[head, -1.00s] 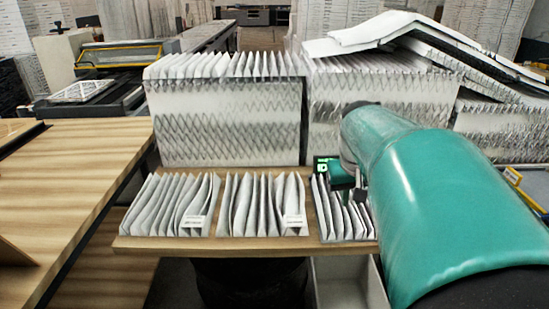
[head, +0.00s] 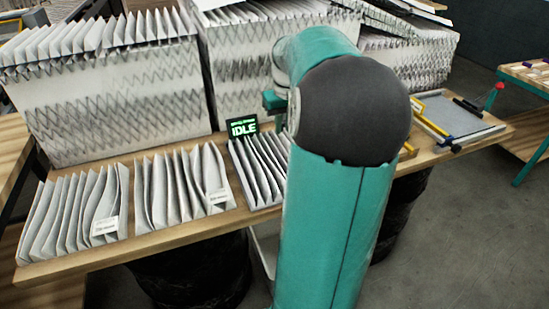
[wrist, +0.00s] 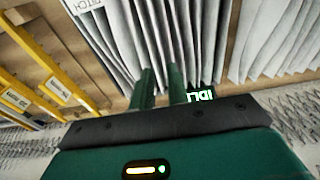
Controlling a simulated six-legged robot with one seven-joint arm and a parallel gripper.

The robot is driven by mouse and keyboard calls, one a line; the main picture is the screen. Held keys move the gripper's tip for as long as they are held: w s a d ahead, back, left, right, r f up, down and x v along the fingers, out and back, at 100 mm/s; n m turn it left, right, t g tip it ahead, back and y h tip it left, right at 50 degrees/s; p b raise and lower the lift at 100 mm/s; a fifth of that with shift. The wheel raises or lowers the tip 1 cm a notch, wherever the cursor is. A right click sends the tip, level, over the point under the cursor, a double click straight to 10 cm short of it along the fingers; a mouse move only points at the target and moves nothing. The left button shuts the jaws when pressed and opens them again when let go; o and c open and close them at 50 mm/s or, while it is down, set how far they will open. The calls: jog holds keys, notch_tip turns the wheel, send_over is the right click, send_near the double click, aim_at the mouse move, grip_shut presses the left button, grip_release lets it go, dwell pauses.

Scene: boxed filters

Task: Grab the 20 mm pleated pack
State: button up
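Three pleated packs stand in a row on the table: a left one (head: 72,210), a middle one (head: 180,187) and a right one (head: 258,168). The left and middle packs show white labels too small to read. The right pack is partly hidden behind my arm. In the wrist view, the right pack (wrist: 145,35) lies ahead of my gripper (wrist: 163,72), and the middle pack (wrist: 285,35) is at the right. A cut-off label on the right pack ends in "ITCH". I cannot tell which pack is 20 mm. My two green fingers are apart, with nothing held between them.
A display reading IDLE (head: 242,127) stands behind the right pack. Tall stacks of pleated filters (head: 110,95) line the table's back. A yellow-edged tray (head: 455,117) lies on the table's right part. Yellow frames (wrist: 45,65) show left in the wrist view.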

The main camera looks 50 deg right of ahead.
send_over(282, 156)
notch_tip(282, 156, down, 7)
jog(key=shift+s+a+f, duration=0.15)
jog(key=shift+s+f, duration=0.1)
jog(key=shift+f, duration=0.55)
jog(key=f, duration=0.4)
jog(key=shift+w, duration=0.4)
grip_shut()
